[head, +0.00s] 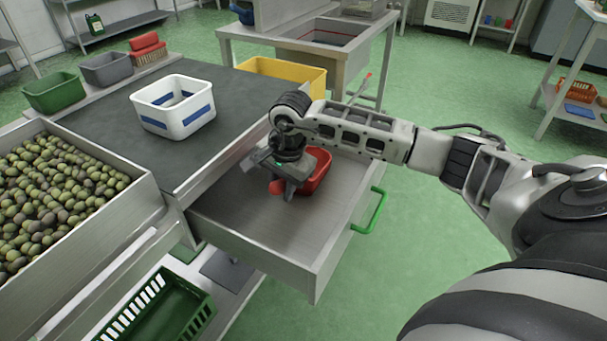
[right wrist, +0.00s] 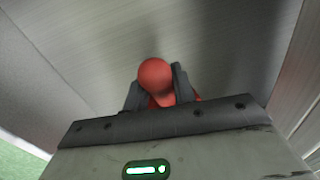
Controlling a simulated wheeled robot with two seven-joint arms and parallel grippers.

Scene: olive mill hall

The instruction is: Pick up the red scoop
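The red scoop (head: 319,170) is in the open metal drawer, its bowl showing to the right of my right gripper and its handle end poking out on the left. My right gripper (head: 288,187) points down into the drawer. In the right wrist view the round handle end of the scoop (right wrist: 156,80) sits between the two dark fingers (right wrist: 158,92), which press close on both sides of the handle. The gripper hides the middle of the scoop. Whether the scoop touches the drawer floor I cannot tell. My left gripper is not in view.
The drawer (head: 250,232) has raised walls and a green handle (head: 371,212). A white bin (head: 172,122) stands on the dark worktop, left of my arm. A yellow bin (head: 290,72) is behind the drawer. A tray of olives (head: 45,190) is at left.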

